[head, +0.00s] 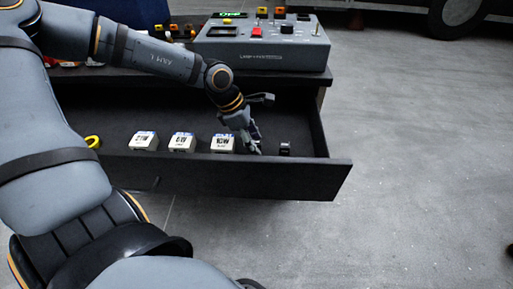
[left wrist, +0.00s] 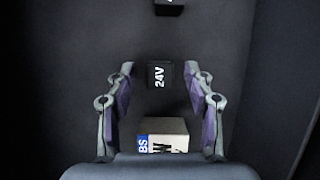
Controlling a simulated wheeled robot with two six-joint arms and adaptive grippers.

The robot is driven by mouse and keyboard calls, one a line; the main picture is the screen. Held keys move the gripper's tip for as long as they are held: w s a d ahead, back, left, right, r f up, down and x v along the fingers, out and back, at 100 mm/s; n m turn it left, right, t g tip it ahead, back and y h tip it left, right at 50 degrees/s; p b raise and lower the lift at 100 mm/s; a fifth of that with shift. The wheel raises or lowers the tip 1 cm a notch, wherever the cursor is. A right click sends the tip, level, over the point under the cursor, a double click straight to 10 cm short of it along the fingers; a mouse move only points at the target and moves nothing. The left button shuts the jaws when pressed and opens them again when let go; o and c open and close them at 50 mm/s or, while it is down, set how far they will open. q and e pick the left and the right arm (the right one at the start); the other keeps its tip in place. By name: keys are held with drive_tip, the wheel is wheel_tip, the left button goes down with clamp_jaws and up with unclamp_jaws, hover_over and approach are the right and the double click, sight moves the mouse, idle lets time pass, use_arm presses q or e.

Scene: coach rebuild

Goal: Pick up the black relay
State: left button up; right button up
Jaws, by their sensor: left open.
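A black relay (left wrist: 158,75) marked "24V" lies in the drawer, between and slightly beyond my open fingertips in the left wrist view. My left gripper (left wrist: 160,78) is open, with its fingers on either side. In the head view my left gripper (head: 252,142) reaches down into the drawer and hides this relay. A second small black block (head: 285,148) stands to its right in the drawer; a black block (left wrist: 168,7) also shows at the top edge of the left wrist view. My right gripper is not in view.
The open drawer (head: 250,174) holds several white boxes; the nearest box (head: 222,142) is beside my left gripper, and a white box (left wrist: 163,136) shows between its fingers. A yellow ring (head: 93,141) lies far left. A grey control box (head: 262,56) stands above. Floor is clear right.

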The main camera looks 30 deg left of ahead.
use_arm(q)
clamp_jaws()
